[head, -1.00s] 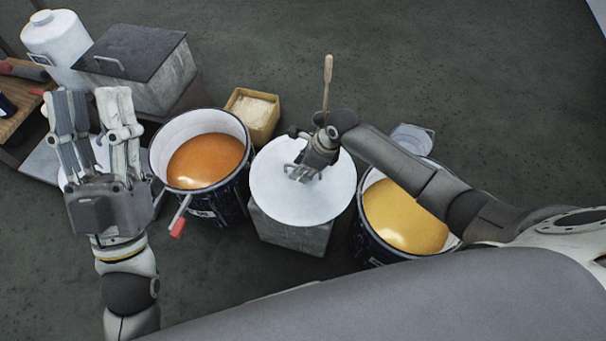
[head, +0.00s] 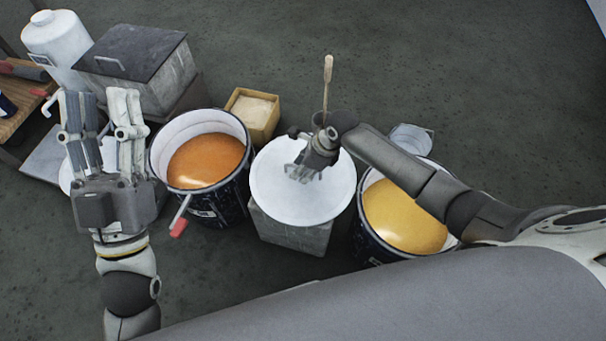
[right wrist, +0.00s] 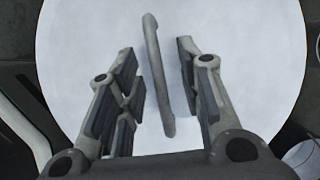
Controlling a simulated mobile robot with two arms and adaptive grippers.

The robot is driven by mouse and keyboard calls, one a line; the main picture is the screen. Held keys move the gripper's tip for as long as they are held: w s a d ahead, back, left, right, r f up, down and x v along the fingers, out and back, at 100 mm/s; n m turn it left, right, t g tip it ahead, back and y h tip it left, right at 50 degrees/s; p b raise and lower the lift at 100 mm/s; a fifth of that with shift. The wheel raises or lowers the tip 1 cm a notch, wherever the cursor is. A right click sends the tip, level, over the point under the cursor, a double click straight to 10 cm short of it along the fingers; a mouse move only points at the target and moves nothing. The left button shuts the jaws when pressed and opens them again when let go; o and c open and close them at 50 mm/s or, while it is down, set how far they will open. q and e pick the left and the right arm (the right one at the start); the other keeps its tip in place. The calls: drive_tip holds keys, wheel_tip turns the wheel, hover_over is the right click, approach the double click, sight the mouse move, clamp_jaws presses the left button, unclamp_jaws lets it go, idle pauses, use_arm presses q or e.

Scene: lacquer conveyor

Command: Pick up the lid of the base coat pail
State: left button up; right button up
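A round white lid (head: 282,200) lies on a grey block between an orange-filled pail (head: 240,183) and a yellow-filled pail (head: 360,236). I cannot tell from labels which pail is the base coat. My right gripper (head: 300,176) is over this lid, pointing down. In the right wrist view the lid (right wrist: 90,30) fills most of the picture. Its bar handle (right wrist: 156,70) stands between the parted fingers of my right gripper (right wrist: 163,85), with a gap on both sides. My left gripper (head: 100,95) is open and empty, left of the orange pail. Another white disc is partly hidden beneath it.
A red-handled tool (head: 180,222) leans at the orange pail. Behind stand a tan box (head: 254,112), a dark-lidded grey bin (head: 165,80) and a white canister (head: 55,38). An upright wooden-handled tool (head: 327,80) rises behind my right wrist. The floor at the back right is clear.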

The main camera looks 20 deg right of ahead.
drive_tip(key=shift+f, duration=0.1)
idle(1.1)
clamp_jaws()
